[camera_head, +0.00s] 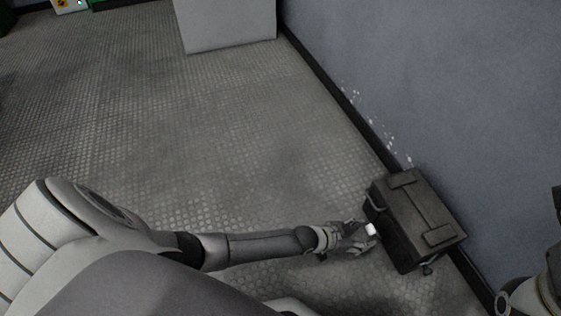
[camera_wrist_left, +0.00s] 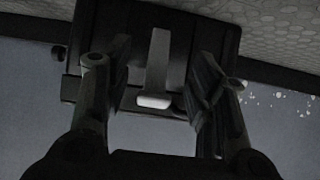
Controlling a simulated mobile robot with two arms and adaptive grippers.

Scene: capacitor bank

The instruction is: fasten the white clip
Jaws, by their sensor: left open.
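The white clip (camera_head: 370,229) is a small pale tab on the near side of a dark box (camera_head: 417,212), which stands on the floor against the wall. In the left wrist view the clip (camera_wrist_left: 155,75) is a light strip with a bright white end, in front of the dark box (camera_wrist_left: 203,30). My left gripper (camera_head: 362,238) is open beside the clip. In the left wrist view its two fingers (camera_wrist_left: 160,98) stand on either side of the clip, with a gap on each side. Whether any finger touches the clip cannot be told.
The blue-grey wall (camera_head: 430,80) with a dark skirting runs along the right side, close behind the box. A light grey block (camera_head: 228,22) stands at the back. The patterned floor (camera_head: 190,110) to the left of the box is clear.

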